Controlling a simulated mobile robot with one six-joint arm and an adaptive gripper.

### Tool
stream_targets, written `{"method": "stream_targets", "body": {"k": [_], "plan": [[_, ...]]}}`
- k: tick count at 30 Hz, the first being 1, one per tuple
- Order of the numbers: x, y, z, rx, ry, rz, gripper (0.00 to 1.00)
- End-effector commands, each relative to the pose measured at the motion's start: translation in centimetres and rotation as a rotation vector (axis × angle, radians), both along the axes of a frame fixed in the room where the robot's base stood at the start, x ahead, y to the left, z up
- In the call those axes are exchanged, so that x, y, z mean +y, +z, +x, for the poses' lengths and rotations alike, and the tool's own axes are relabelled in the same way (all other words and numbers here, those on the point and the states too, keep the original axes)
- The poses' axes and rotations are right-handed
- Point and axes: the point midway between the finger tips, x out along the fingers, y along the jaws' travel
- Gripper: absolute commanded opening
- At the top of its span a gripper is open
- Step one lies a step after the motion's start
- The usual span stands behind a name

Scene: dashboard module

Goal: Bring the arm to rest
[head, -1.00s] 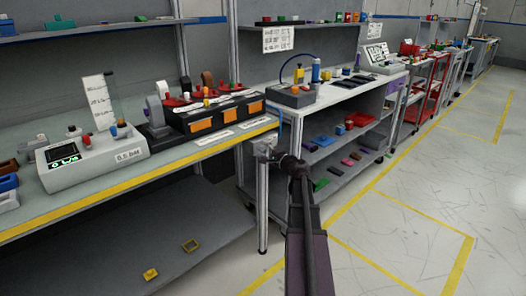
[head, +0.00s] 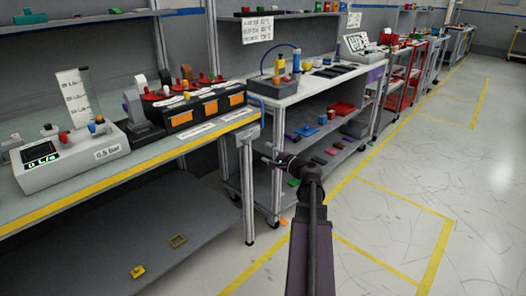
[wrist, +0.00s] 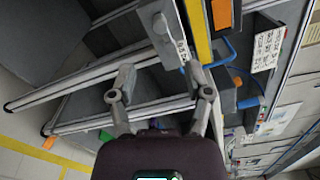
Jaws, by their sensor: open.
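My arm (head: 312,225) reaches forward from the bottom of the head view, with the dark gripper (head: 272,159) at its far end, in front of the white workbench's lower shelves. In the wrist view the two grey fingers of my gripper (wrist: 158,74) stand wide apart with nothing held between them. A pale box on the bench end (wrist: 160,30) shows beyond the fingertips. I cannot tell the exact gap to it.
The grey bench with a yellow edge (head: 150,172) stands at left, carrying a pressure device (head: 72,155). The white workbench (head: 330,85) and red cart (head: 403,78) stand beyond. An orange piece (head: 284,222) shows near the workbench's foot. Floor at right (head: 450,150) is clear.

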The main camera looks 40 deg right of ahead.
Motion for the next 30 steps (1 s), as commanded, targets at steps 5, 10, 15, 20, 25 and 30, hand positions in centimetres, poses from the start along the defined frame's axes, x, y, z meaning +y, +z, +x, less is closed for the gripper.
{"method": "stream_targets", "body": {"k": [5, 10, 15, 20, 25, 30], "plan": [[0.0, 0.0, -0.3, 0.0, 0.0, 0.0, 0.64], [-0.1, 0.0, -0.2, 0.0, -0.001, 0.0, 0.64], [0.0, 0.0, -0.2, 0.0, -0.001, 0.0, 0.64], [0.0, 0.0, -0.2, 0.0, -0.001, 0.0, 0.64], [0.9, -0.3, 0.2, 0.015, 0.019, -0.015, 0.64], [4.0, -1.4, 1.5, 0.066, 0.087, -0.073, 0.64]]}}
